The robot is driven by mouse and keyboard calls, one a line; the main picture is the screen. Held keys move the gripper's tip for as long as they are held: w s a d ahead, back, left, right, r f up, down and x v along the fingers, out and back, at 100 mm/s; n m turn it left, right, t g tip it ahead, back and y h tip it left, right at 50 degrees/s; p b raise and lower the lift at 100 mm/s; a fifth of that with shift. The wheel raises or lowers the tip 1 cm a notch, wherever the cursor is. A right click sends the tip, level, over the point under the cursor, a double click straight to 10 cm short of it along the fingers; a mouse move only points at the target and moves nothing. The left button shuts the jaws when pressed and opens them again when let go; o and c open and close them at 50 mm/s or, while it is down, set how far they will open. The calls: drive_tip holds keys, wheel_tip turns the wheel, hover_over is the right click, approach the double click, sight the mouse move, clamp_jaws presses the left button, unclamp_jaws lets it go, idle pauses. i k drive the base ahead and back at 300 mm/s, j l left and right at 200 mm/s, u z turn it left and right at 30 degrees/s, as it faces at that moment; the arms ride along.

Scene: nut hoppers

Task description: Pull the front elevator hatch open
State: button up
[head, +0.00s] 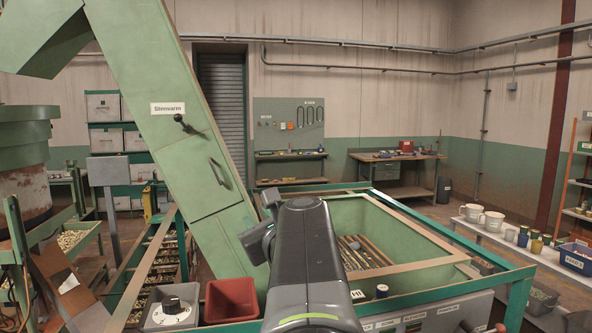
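The green elevator (150,90) slopes down from the upper left to the middle of the head view. Its front hatch (192,181) is a flat green panel low on the slope, with a dark bar handle (217,171) near its right side. The hatch looks flush with the casing, so it appears shut. My dark grey arm reaches up from the bottom middle, to the right of the hatch. A grey wrist part shows at its left side, beside the elevator's lower end and apart from the handle. My gripper's fingers cannot be made out.
A black knob (181,118) sits above the hatch, under a white label (168,108). A red bin (231,301) and a grey dial box (172,307) stand in front of the elevator. A green-framed hopper (485,262) lies to the right of my arm.

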sight(195, 168)
drive_tip(key=i+j, duration=0.75)
drive_tip(key=i, duration=0.2)
